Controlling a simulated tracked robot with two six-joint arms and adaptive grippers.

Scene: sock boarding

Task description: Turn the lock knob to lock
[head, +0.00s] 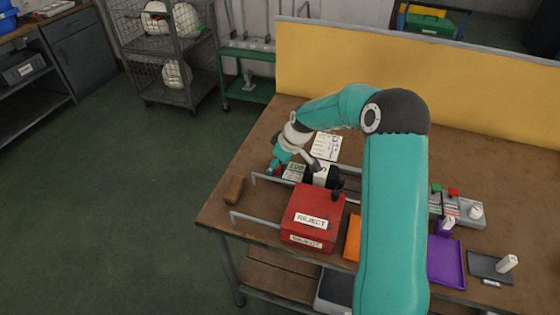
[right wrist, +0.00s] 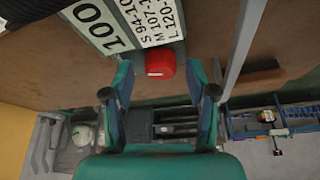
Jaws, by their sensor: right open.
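A red round knob (right wrist: 160,64), which I take for the lock knob, sticks out from the edge of a device with a "100" label (right wrist: 96,24) in the right wrist view. My right gripper (right wrist: 160,78) is open, with one finger on each side of the knob. I see no clear contact between fingers and knob. The knob is too small or hidden to make out there. My left gripper is not in view.
A red REJECT box (head: 313,208) stands in front of the device, near metal rails (head: 262,221). A brown block (head: 234,190) lies to the left. A purple tray (head: 446,262), a dark tray (head: 488,267) and a grey switch box (head: 470,214) are at the right. A yellow panel (head: 400,75) closes the back.

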